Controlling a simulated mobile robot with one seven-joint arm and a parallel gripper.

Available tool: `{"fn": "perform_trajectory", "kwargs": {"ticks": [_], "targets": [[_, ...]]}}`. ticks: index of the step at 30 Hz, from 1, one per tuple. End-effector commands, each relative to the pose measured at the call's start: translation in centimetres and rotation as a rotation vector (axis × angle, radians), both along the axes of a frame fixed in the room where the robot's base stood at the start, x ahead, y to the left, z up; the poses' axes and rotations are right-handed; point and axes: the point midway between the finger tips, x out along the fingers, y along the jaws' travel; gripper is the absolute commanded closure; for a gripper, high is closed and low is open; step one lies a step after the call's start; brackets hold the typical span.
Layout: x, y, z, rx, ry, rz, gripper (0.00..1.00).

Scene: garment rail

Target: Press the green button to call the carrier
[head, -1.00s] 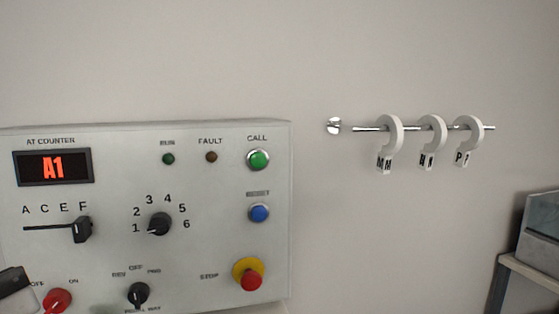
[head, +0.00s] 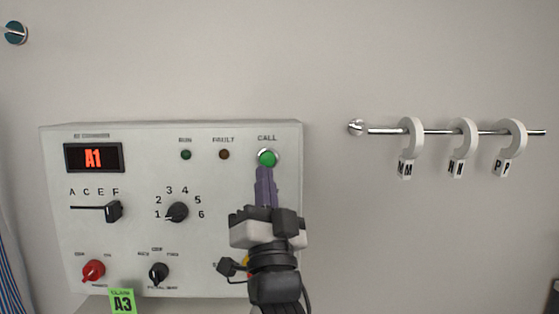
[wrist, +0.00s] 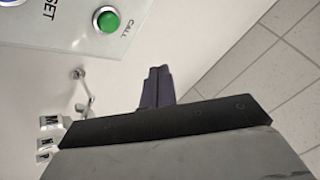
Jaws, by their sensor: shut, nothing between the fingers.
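The green CALL button (head: 267,158) is at the upper right of the grey control panel (head: 140,235). It has a pale ring and also shows in the wrist view (wrist: 107,20). My gripper (head: 265,172) is shut and empty. In the head view its purple fingertips point up and end just below the button. In the wrist view the fingertips (wrist: 157,70) are apart from the button. The blue button below the green one is hidden behind my gripper in the head view. The RUN lamp (head: 186,155) looks dark green.
A slider (head: 114,211), a numbered dial (head: 178,212), a red knob (head: 93,271) and a black knob (head: 159,273) are on the panel. A green A3 tag (head: 122,301) is at its lower edge. A wall rail (head: 386,131) with three lettered hooks is to the right.

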Motion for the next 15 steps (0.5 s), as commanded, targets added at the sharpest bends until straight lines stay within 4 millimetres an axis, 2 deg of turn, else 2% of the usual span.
{"fn": "perform_trajectory", "kwargs": {"ticks": [15], "targets": [[0.58,-0.36,-0.10,0.005,0.007,-0.001,1.00]]}}
